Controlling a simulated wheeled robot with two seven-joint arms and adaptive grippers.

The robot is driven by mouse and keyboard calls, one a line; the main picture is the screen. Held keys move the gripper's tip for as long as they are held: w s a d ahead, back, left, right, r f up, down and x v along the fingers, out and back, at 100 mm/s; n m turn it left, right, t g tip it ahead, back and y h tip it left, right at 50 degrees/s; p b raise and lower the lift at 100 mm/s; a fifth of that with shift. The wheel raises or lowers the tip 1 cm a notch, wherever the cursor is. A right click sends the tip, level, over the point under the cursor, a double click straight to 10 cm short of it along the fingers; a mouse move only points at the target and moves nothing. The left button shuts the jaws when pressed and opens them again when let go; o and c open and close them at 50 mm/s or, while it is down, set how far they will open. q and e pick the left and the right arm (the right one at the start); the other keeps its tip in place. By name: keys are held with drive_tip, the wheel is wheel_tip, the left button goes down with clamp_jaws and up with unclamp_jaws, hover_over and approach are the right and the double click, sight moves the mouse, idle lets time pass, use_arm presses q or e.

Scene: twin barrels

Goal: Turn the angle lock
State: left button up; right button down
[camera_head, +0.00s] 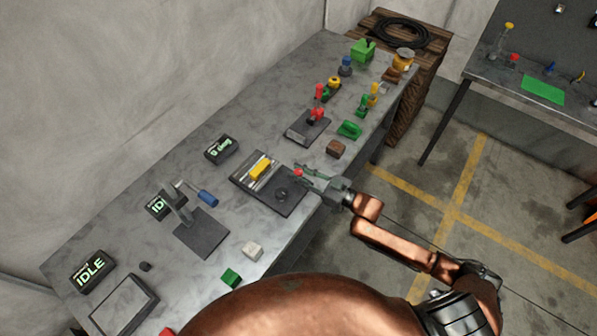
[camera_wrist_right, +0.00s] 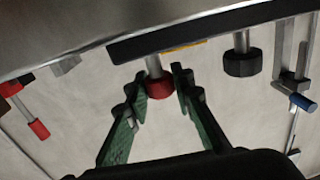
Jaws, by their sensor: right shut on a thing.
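The angle lock has a dark base plate (camera_head: 291,207) with a yellow block (camera_head: 261,168) on rails, a round black knob (camera_head: 281,195) and a red knob (camera_head: 298,172) at its right end. The red knob (camera_wrist_right: 160,88) sits on a pale shaft in the right wrist view, with the black knob (camera_wrist_right: 242,63) to its right. My right gripper (camera_head: 305,174) is shut on the red knob. Its green fingers (camera_wrist_right: 162,85) sit on either side of it. A display (camera_head: 221,149) with green characters stands behind the plate. My left gripper is not in view.
A blue-handled lever device (camera_head: 202,233) stands left of the lock, and a red-handled one (camera_head: 310,126) on the right. A white block (camera_head: 252,251), a green block (camera_head: 231,277) and a brown block (camera_head: 336,148) lie near the front edge of the bench (camera_head: 130,150).

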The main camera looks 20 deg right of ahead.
drive_tip(key=m+t+h+p, duration=0.1)
drive_tip(key=h+p, duration=0.1)
drive_tip(key=m+t+h+p, duration=0.1)
drive_tip(key=m+h+p, duration=0.1)
drive_tip(key=p, duration=0.1)
drive_tip(key=shift+r+t, duration=0.2)
drive_tip(key=shift+t, duration=0.2)
drive_tip(key=shift+f+m+t+h+p, duration=0.1)
drive_tip(key=shift+m+t+h+p, duration=0.4)
drive_tip(key=shift+m+h+p, duration=0.45)
drive_tip(key=shift+m+t+h, duration=0.3)
drive_tip(key=shift+m+h, duration=0.25)
drive_tip(key=shift+h, duration=0.6)
drive_tip(key=shift+f+m+h+p, duration=0.1)
drive_tip(key=shift+m+h+p, duration=0.2)
drive_tip(key=shift+h+p, duration=0.1)
drive_tip(key=c, duration=1.7)
unclamp_jaws()
drive_tip(key=shift+o, duration=0.2)
